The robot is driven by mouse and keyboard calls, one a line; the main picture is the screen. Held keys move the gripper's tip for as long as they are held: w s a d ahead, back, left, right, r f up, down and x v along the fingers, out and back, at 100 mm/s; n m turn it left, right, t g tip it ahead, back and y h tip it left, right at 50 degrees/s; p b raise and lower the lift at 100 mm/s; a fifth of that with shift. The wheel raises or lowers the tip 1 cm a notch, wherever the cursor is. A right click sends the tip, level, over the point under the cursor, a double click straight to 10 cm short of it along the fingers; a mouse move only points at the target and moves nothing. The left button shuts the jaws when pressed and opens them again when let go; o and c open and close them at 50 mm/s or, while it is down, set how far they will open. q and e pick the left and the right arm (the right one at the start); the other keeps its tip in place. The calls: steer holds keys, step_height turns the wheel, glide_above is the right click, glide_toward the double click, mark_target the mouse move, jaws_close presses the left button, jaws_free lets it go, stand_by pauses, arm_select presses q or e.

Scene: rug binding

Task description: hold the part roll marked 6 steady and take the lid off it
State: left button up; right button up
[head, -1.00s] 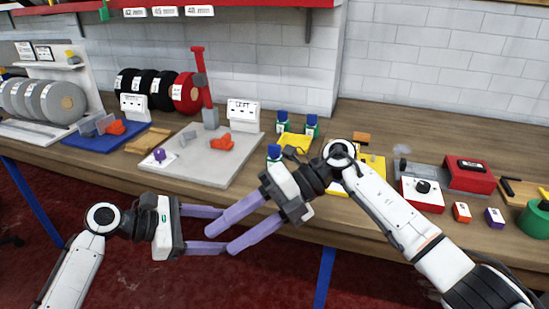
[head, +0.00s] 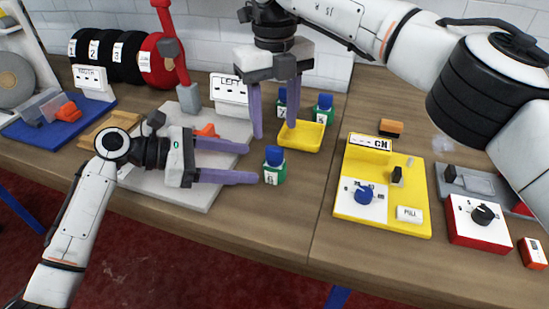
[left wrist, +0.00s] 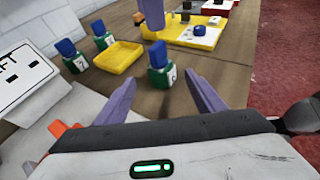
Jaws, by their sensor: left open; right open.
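The part marked 6 (head: 273,176) looks like a small green bottle with a white label, standing upright on the wooden bench. Its blue lid (head: 273,155) is on. Both also show in the left wrist view, the bottle (left wrist: 161,81) with its lid (left wrist: 157,54). My left gripper (head: 251,163) is open and level, just left of the bottle, its fingers pointing at it. In the left wrist view the bottle stands ahead between the fingers (left wrist: 158,90). My right gripper (head: 274,133) is open, pointing down above and behind the bottle, apart from the lid.
A yellow tray (head: 300,138) lies just behind, with two similar blue-lidded bottles (head: 323,108) around it. A grey board (head: 190,190) lies under my left gripper. A yellow panel with a blue knob (head: 410,200) is to the right. Bare bench lies right of the bottle.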

mark_target(275, 166)
arm_select(q)
steer(key=x, duration=0.8)
steer(key=shift+d+f, duration=0.2)
steer(key=shift+d, duration=0.15)
steer(key=shift+c, duration=0.2)
steer(key=c, duration=1.5)
steer(key=shift+c, duration=0.3)
arm_select(e)
steer(key=shift+c, duration=1)
steer(key=m, duration=0.1)
steer(key=s+r+m, duration=0.1)
steer(key=r+m+t, duration=0.1)
steer(key=m, duration=0.1)
steer(key=shift+s+a+h, duration=0.3)
steer(key=shift+s+a, duration=0.05)
steer(key=shift+c, duration=0.5)
steer(key=f+m, duration=0.1)
steer(key=f, duration=0.2)
steer(key=f+m+t, duration=0.1)
steer(key=f+m, duration=0.1)
steer(key=f, duration=0.1)
steer(key=w+f+m, duration=0.1)
steer(key=f+m, duration=0.1)
steer(key=f, duration=0.1)
steer(key=shift+d+f+t, duration=0.1)
steer(key=shift+d+t, duration=0.15)
steer(key=shift+t, duration=0.15)
steer(key=shift+c, duration=0.2)
